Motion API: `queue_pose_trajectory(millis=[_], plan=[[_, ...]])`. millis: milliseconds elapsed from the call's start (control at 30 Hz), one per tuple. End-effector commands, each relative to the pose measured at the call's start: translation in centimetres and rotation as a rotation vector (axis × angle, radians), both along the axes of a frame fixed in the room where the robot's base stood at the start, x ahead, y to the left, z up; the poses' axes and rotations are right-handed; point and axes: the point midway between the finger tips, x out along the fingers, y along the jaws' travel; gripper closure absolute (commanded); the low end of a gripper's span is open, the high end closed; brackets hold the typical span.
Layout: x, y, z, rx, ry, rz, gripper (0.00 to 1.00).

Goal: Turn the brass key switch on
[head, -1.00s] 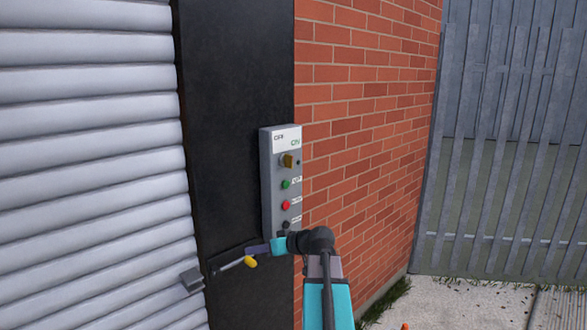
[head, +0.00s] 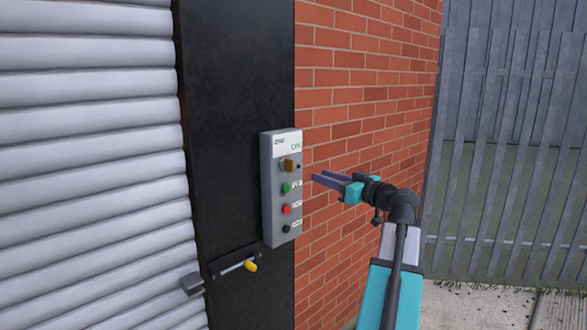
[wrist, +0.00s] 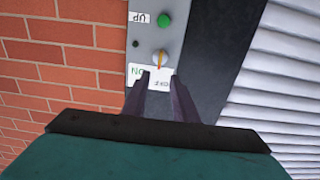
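The brass key switch (head: 288,165) is near the top of a grey control box (head: 267,200) on the black post, under a label (head: 287,142) with a green ON at its right. The wrist view is upside down; there the brass key (wrist: 160,60) looks nearly upright, between the ON and OFF sides of the label. My gripper (head: 315,179) is to the right of the box in the head view, in front of the brick wall, pointing left. Its two fingers (wrist: 159,80) are apart with nothing between them. The key shows just beyond their tips, apart from them.
Below the key are a green button (head: 286,188), a red button (head: 286,209) and a black knob (head: 286,229). A yellow-tipped latch (head: 250,266) sits lower on the post. A ribbed shutter (head: 90,160) is at left, a brick wall (head: 365,100) at right.

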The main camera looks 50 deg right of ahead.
Motion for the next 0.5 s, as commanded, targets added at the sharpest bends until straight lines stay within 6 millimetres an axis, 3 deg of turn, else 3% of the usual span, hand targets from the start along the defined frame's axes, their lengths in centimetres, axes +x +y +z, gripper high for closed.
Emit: queue_pose_trajectory(millis=[267, 500], plan=[[0.4, 0.0, 0.0, 0.001, 0.001, 0.001, 0.74], [2.4, -0.1, 0.2, 0.002, 0.002, 0.002, 0.74]])
